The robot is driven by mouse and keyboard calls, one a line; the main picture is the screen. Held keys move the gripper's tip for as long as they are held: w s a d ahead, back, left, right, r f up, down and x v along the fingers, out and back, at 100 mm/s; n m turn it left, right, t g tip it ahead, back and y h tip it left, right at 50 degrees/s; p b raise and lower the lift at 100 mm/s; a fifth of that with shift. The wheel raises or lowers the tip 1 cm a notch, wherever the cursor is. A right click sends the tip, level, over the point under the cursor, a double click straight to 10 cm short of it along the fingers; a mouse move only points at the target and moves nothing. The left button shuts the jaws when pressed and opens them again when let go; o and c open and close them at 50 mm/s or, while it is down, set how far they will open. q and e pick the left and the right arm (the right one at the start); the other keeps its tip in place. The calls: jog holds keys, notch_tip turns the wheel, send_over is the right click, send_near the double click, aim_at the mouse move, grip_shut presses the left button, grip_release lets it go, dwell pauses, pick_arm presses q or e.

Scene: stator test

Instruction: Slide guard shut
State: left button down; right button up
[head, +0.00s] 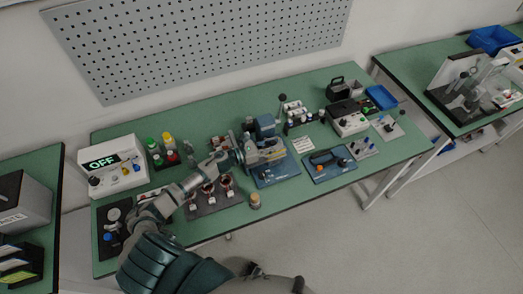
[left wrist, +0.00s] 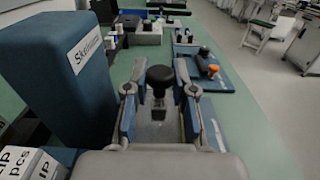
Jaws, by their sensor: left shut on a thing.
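My left gripper (head: 247,152) reaches in from the left over a bench machine on a blue base (head: 278,172). In the left wrist view its two fingers (left wrist: 160,84) stand either side of a black round knob (left wrist: 159,76) on a dark stem and are shut on it. The knob stands up from a grey part of the machine. A tall blue block (left wrist: 62,70) with a white label rises left of the fingers; it also shows in the head view (head: 264,125). The guard's outline and how far it is slid are hard to make out. My right gripper is not in view.
A dark tray (head: 213,208) with copper-coloured stators lies beneath my left arm. A blue fixture (head: 330,168) with an orange handle stands right of the machine. A white box reading OFF (head: 112,168) is at the left. Bare green bench (head: 290,205) lies in front.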

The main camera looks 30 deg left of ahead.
pick_arm(q)
jog(key=shift+w+r, duration=0.15)
jog(key=shift+r, duration=0.1)
jog(key=c, duration=1.2)
grip_release()
jog(key=shift+w, duration=0.1)
jog(key=shift+o, duration=1.3)
jog(key=shift+w+d+f, duration=0.15)
jog(key=shift+d+f, duration=0.05)
jog(key=shift+s+a, duration=0.15)
jog(key=shift+s, duration=0.15)
jog(key=v, duration=1.1)
jog(key=shift+s+a, duration=0.1)
